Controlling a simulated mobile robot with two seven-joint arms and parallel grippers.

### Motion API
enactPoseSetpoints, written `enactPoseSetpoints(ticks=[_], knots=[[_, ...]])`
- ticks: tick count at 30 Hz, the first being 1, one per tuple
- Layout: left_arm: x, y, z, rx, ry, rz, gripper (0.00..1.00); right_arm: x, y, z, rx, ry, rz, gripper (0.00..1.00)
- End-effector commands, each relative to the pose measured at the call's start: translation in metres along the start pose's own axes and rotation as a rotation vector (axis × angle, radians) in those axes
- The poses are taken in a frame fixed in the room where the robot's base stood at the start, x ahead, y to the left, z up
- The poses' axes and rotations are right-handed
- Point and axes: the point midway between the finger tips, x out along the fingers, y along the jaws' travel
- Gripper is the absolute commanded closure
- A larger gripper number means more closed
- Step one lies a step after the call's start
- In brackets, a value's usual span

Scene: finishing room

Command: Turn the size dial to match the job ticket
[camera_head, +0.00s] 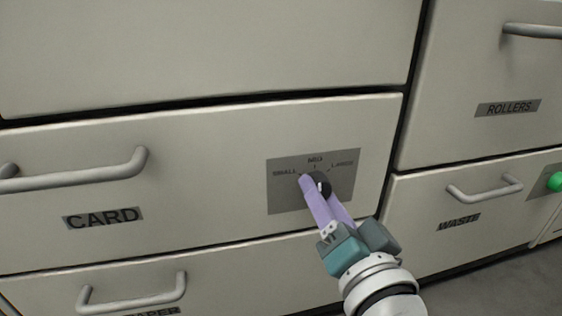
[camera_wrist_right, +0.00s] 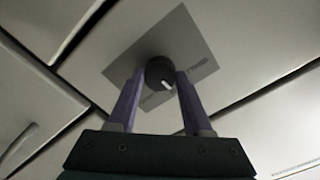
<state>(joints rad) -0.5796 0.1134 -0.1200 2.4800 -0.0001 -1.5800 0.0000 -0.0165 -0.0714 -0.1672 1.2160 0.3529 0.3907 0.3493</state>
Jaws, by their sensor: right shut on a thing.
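The size dial (camera_head: 321,183) is a round dark knob on a grey plate (camera_head: 284,198) on the CARD drawer front (camera_head: 215,160). The plate reads SMALL at left, MID at top and LARGE at right. My right gripper (camera_head: 313,184) has its purple fingers closed around the knob. In the right wrist view, the dial (camera_wrist_right: 159,72) sits between the fingertips (camera_wrist_right: 160,77), and a white pointer line shows on its face. I cannot tell which label the pointer meets, as the fingers partly hide the knob. No job ticket is in view. My left gripper is not in view.
The CARD drawer handle (camera_head: 75,177) sticks out at left, with another handle (camera_head: 130,296) below. At right are the ROLLERS drawer (camera_head: 470,75), the WASTE drawer handle (camera_head: 485,191) and a green button (camera_head: 555,182). Bare floor (camera_head: 510,275) shows at lower right.

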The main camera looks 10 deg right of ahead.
Motion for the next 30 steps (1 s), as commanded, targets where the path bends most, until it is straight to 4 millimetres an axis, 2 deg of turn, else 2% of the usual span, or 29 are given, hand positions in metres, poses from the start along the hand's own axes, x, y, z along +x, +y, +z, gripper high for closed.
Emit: enactPoseSetpoints(ticks=[9, 24, 25, 30], knots=[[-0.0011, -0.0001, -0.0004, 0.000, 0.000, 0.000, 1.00, 0.0000, 0.0001, 0.0000, 0.106, 0.000, 0.000, 1.00], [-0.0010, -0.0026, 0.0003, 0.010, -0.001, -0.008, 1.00, 0.0000, 0.0002, 0.0001, 0.122, 0.000, 0.000, 1.00], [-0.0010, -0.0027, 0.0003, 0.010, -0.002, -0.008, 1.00, 0.0000, 0.0002, 0.0001, 0.122, 0.000, 0.000, 0.46], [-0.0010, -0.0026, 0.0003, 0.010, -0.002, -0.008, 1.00, 0.0000, 0.0002, 0.0001, 0.122, 0.000, 0.000, 0.27]])
